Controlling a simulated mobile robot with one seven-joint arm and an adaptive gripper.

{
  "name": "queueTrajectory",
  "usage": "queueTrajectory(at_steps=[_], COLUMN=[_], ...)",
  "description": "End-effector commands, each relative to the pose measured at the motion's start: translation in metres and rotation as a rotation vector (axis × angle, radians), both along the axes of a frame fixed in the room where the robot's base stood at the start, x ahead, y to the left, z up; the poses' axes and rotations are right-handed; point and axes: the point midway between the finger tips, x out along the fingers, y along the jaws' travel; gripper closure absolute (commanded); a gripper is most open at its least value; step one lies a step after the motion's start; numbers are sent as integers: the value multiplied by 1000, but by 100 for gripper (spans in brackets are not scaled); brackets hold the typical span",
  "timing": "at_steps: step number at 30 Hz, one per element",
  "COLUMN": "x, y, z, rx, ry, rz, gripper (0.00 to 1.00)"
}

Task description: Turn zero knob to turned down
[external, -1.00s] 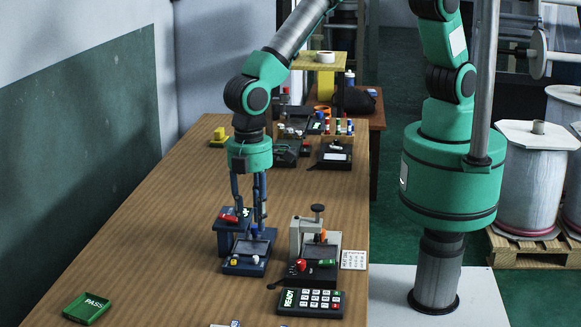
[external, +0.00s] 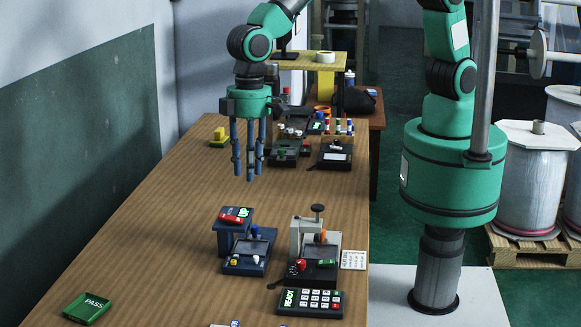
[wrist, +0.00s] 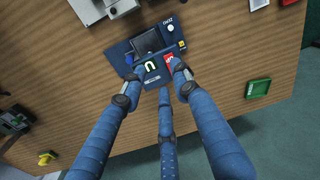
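A grey press-like device (external: 305,235) with a red knob stands just right of the blue device. A keypad (external: 311,302) reading READY is in front, and a green PASS tray (external: 88,307) lies at front left. Small devices (external: 285,150) stand farther back. The left table is mostly clear.

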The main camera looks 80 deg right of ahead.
Motion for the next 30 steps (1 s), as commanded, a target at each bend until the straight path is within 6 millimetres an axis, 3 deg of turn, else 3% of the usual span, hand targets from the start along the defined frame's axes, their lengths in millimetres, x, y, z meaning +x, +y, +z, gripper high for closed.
queueTrajectory(at_steps=[30], x=[10], y=[-73], z=[72], rx=[70], ry=[-18], rz=[-805], gripper=[70])
